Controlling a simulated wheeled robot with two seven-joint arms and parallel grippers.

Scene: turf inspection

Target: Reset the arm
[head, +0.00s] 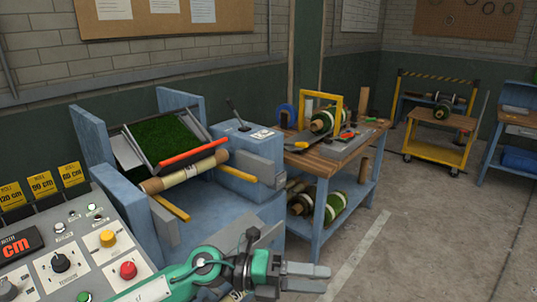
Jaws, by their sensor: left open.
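My left arm, green and grey, comes in low from the left in the head view. Its left gripper (308,277) points right, with its grey fingers open and nothing seen between them. It appears in front of the blue turf machine (222,212) and right of the control panel (82,262), apart from the workbench. The machine holds a tilted tray with green turf (167,139), an orange-red bar (194,152) and a cream roll (185,173). A black lever (237,113) stands on its blue box. My right gripper is not in view.
The panel has a yellow knob (107,238), a red knob (128,270) and a red display (18,244). A wooden-topped workbench (318,164) holds turf rolls. A yellow cart (434,149) stands farther back. The concrete floor (420,235) at right is clear.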

